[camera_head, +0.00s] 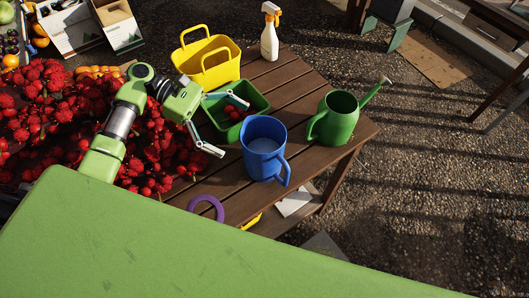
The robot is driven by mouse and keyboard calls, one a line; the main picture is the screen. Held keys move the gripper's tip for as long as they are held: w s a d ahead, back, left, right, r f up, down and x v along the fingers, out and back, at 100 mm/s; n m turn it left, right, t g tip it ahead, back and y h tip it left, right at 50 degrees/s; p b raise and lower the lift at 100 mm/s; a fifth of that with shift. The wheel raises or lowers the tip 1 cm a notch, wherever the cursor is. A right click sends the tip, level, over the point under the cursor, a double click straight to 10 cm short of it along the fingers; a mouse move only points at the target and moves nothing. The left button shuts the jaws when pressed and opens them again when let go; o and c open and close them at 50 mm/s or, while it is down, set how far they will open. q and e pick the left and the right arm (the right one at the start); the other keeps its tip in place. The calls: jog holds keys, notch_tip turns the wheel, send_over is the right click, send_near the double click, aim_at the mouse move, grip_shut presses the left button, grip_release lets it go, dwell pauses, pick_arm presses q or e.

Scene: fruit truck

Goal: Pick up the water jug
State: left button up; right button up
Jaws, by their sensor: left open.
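The blue water jug (264,148) stands upright on a brown wooden table (300,85). My right gripper is not in view.
The green tray (262,101) with red fruit sits behind the jug. A green watering can (335,120) stands right, a yellow basket (212,66) and spray bottle (269,38) behind. A purple ring (206,203) lies in front. Red fruit (60,110) fills the left.

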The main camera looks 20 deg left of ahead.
aim_at(243, 134)
pick_arm(q)
jog(key=b+x, duration=0.1)
jog(key=x, duration=0.2)
jog(key=shift+f, duration=0.2)
jog(key=b+x, duration=0.2)
jog(key=shift+w+d+f, duration=0.1)
jog(key=shift+d, duration=0.2)
jog(key=b+x, duration=0.2)
jog(key=x, duration=0.1)
jog(key=shift+d+r+b, duration=0.25)
jog(key=shift+d+b, duration=0.05)
jog(key=shift+d, duration=0.1)
jog(key=shift+c, duration=1.1)
jog(key=c, duration=1.9)
jog(key=shift+w+r, duration=0.1)
jog(key=shift+c, duration=0.5)
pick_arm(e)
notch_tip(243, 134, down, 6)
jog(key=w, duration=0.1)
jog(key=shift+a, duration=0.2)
pick_arm(q)
jog(key=shift+r, duration=0.2)
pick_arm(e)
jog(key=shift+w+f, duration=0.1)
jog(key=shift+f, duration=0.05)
